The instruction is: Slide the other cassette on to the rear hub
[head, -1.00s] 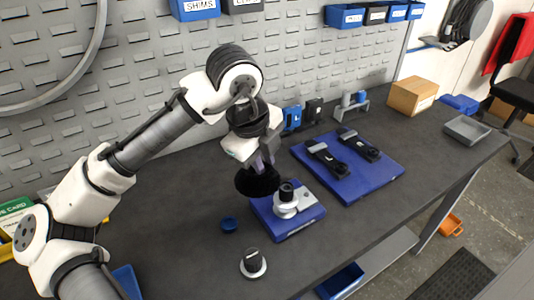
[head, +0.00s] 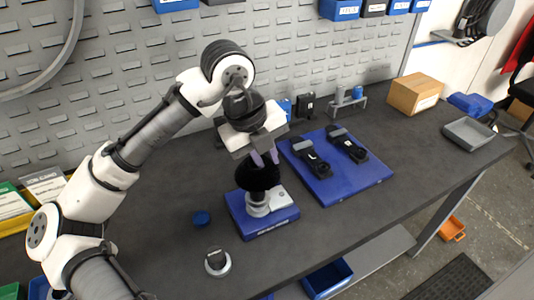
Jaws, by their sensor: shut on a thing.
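My gripper (head: 265,158) points down and is shut on a black, disc-like cassette (head: 258,177). The cassette is directly above the silver rear hub (head: 257,208), which stands upright on a blue base (head: 268,226). The cassette hides the hub's upper end, so I cannot tell whether it is around the hub's top or just above it.
A blue board (head: 348,188) with two black pedal-like parts lies to the right. A cardboard box (head: 415,93) and grey tray (head: 468,133) are farther right.

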